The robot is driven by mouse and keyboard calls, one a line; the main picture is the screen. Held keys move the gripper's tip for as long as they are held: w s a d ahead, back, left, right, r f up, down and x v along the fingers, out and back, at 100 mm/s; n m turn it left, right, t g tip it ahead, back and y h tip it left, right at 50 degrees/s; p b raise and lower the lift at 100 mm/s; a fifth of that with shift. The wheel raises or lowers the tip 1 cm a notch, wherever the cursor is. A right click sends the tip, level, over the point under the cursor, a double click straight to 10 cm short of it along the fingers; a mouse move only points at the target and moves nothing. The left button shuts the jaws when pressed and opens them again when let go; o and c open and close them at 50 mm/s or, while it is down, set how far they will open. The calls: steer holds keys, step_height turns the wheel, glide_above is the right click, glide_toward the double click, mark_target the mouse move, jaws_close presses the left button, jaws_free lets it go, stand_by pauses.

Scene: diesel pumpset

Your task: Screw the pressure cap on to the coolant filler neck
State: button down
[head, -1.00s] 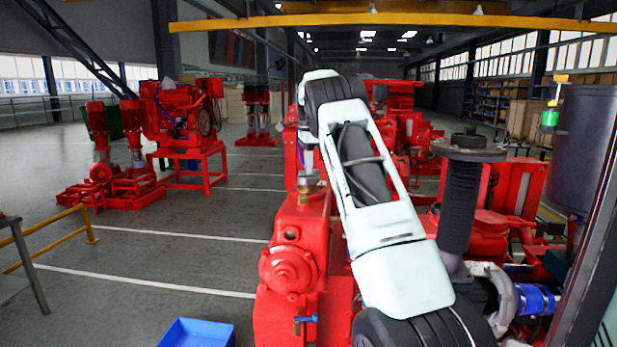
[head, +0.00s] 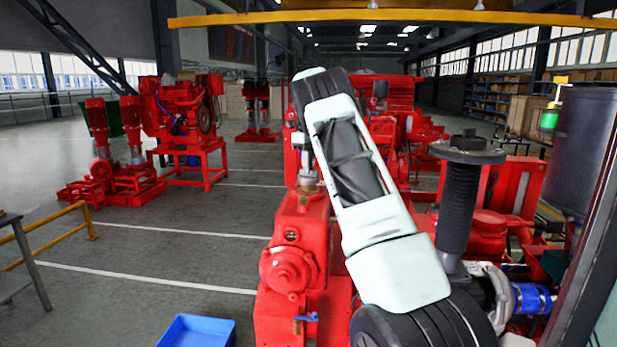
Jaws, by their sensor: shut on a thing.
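My gripper (head: 306,160) points down above the top of the red coolant tank (head: 303,208), partly hidden by my arm. It is shut on the silver pressure cap (head: 308,178), which is small in this view. The brass filler neck (head: 308,188) stands on top of the tank directly below the cap. The cap looks level and in line with the neck, at or touching its top. I cannot tell whether the threads are engaged.
A black vertical pipe with a flange (head: 459,205) stands to the right of my arm. A blue bin (head: 196,331) is on the floor at front left. Red pumpsets (head: 182,115) stand further back. A yellow rail (head: 60,233) is at the left.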

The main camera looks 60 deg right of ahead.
steer(key=m, duration=0.6)
steer(key=c, duration=1)
jaws_free()
steer(key=shift+r, duration=0.1)
steer(key=shift+r, duration=3.4)
